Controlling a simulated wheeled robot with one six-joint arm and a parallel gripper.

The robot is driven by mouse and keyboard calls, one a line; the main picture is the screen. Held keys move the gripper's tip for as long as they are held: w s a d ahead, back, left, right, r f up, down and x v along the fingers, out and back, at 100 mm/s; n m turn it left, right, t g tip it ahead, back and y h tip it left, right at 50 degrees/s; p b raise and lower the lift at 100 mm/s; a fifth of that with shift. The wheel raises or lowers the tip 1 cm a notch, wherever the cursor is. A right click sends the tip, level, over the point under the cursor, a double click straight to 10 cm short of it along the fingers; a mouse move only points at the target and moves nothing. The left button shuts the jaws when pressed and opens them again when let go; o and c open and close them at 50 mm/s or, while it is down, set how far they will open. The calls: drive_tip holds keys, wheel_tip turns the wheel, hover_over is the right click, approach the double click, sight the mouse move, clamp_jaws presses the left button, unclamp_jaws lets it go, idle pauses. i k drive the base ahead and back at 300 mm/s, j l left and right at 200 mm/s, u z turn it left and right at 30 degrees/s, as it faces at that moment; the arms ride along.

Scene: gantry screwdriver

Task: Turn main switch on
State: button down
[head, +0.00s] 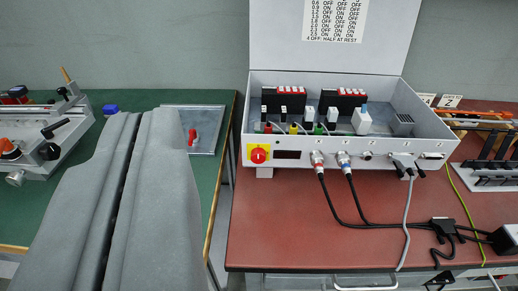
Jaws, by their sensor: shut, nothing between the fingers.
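The main switch (258,155) is a red rotary knob on a yellow square plate. It sits at the left end of the front face of a light grey control box (290,162). The knob's exact turn position is too small to tell. My gripper (138,115) shows as two long grey fingers side by side, running up from the bottom left. It is shut and empty, with only a narrow dark seam between the fingers. Its tips are left of the switch in the picture, apart from it, over the green table (225,110).
The box's lid (275,40) stands open, and cables (335,205) hang from its front sockets onto the red-brown table (290,235). A metal plate with a red handle (205,145) lies behind my gripper. A clamp fixture (55,130) stands at left. Space before the switch is clear.

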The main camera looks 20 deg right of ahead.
sight(258, 154)
drive_tip(key=k+j, duration=0.7)
